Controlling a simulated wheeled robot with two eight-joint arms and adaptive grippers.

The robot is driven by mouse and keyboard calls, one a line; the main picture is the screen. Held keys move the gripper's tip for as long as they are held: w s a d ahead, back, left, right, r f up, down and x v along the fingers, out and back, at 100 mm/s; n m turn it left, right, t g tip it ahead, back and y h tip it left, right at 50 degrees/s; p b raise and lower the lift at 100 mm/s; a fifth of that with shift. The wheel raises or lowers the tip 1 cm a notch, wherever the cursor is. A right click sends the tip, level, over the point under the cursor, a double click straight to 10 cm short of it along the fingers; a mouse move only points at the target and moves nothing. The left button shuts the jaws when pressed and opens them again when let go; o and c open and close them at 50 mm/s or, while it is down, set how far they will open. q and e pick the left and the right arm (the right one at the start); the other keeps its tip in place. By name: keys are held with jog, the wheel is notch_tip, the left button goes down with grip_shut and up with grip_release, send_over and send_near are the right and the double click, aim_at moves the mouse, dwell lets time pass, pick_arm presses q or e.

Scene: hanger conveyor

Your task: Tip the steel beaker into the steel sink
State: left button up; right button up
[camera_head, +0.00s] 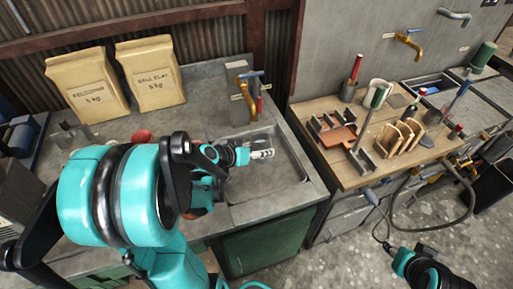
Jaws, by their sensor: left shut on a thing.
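The steel sink (262,190) is a grey rectangular basin set in the counter at the middle of the view. My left gripper (262,154) is over the back left part of the basin, shut on the steel beaker (261,142). The beaker is small and grey here, and the fingers cover part of it; I cannot tell its exact tilt or what it holds. My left arm hides the counter to the left of the sink. My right gripper (387,247) is low at the right, above the floor, small and dark; its finger opening is unclear.
A brass tap (242,92) stands behind the sink. Two paper clay bags (150,72) lean on the back wall. A wooden worktop (320,160) to the right carries a tool rack and several tools. A hose (440,213) hangs at the right.

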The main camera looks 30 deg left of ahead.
pick_arm(q)
jog(key=shift+r+g+h, duration=0.15)
jog(key=shift+g+h, duration=0.15)
jog(key=shift+s+d+n+p, duration=0.1)
jog(key=shift+n+p, duration=0.25)
jog(key=shift+n, duration=0.05)
jog(key=shift+g, duration=0.3)
jog(key=shift+r+n+h, duration=0.1)
jog(key=shift+n+h, duration=0.2)
jog(key=shift+h, duration=0.1)
jog(key=shift+g, duration=0.4)
jog(key=shift+n+h, duration=0.3)
jog(key=shift+h, duration=0.1)
